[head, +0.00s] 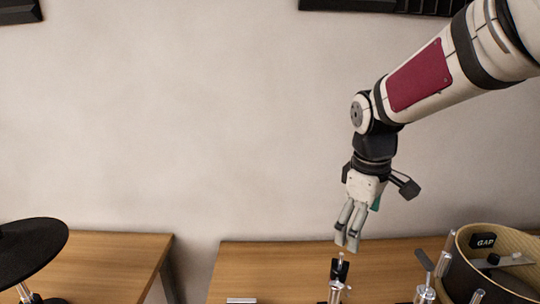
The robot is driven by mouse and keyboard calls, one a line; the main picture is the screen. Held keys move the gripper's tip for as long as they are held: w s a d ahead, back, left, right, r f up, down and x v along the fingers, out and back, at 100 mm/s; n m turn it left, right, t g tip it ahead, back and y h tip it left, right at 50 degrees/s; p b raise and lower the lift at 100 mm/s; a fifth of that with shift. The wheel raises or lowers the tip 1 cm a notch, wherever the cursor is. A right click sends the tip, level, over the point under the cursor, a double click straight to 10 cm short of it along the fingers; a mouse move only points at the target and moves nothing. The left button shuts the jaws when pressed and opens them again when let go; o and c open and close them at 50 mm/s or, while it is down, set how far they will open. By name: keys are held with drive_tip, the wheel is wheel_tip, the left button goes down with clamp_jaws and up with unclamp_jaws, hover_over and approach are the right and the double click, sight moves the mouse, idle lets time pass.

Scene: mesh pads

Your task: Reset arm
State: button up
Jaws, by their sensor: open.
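My gripper (348,238) shows in the head view, right of the middle, pointing down at the end of my arm. It is open, with nothing seen between its fingers. It hangs above the far part of a wooden table (250,265). A small metal post with a black collar (340,268) stands just below the fingertips in the picture. I cannot tell how far apart they are in depth.
A round wooden-walled container with a "GAP" label (485,241) stands at the right. Metal posts (425,292) stand near it. A black disc (32,248) is at the left by a second wooden table (110,270). A gap separates the tables.

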drive_tip(key=s+r+m+t, duration=0.2)
drive_tip(key=s+m, duration=0.2)
drive_tip(key=s, duration=0.6)
drive_tip(key=s+r+m+t+y, duration=0.1)
drive_tip(key=s+r+m, duration=0.2)
drive_tip(key=s, duration=0.7)
drive_tip(key=shift+s+r+m+t, duration=0.25)
drive_tip(key=shift+s+m+t, duration=0.15)
drive_tip(key=shift+m, duration=0.8)
